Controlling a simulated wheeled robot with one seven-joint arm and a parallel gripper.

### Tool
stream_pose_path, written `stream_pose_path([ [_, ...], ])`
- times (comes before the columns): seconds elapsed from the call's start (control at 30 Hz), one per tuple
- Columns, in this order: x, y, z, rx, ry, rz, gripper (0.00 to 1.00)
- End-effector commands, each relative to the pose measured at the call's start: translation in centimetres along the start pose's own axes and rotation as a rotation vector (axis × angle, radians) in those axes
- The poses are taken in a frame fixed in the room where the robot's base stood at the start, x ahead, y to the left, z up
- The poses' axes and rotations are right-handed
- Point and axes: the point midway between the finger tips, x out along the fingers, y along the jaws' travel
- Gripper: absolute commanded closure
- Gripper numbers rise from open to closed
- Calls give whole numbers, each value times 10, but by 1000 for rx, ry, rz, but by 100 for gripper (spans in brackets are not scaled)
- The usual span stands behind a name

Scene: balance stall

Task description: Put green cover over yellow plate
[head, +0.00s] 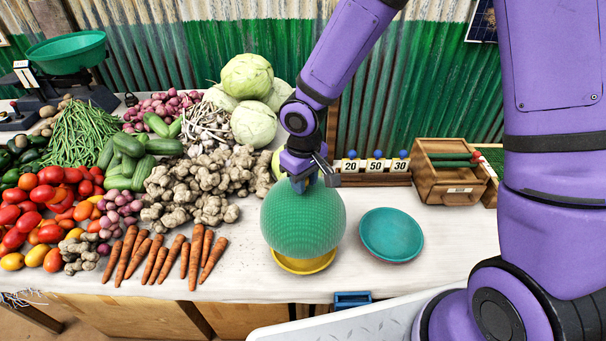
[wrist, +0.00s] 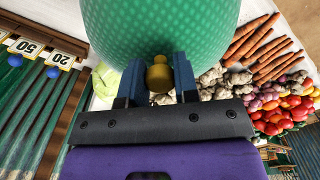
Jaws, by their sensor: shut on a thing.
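The green cover (head: 303,222) is a ribbed dome over the yellow plate (head: 304,264) on the white table. The plate's front rim shows below the cover's lower edge; the rest of the plate is hidden. I cannot tell whether the cover touches the plate. My gripper (head: 302,182) is above the dome, shut on its top knob. In the wrist view my gripper (wrist: 159,80) has its two fingers on either side of the brass-coloured knob (wrist: 159,75), and the green cover (wrist: 160,28) fills the top of the picture.
A teal plate (head: 391,234) lies to the right of the cover. Carrots (head: 165,257) and ginger (head: 188,190) lie to the left, cabbages (head: 250,98) behind. Number cards (head: 374,166) and a wooden drawer box (head: 447,172) stand at the back right. The front right tabletop is partly clear.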

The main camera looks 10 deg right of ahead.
Motion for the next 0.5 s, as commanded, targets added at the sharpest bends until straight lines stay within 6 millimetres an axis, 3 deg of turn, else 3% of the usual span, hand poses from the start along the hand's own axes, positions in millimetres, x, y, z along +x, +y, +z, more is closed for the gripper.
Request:
stream_pose_path([
  [0.5, 32, -1, 0, -3, -2, 0, 100],
])
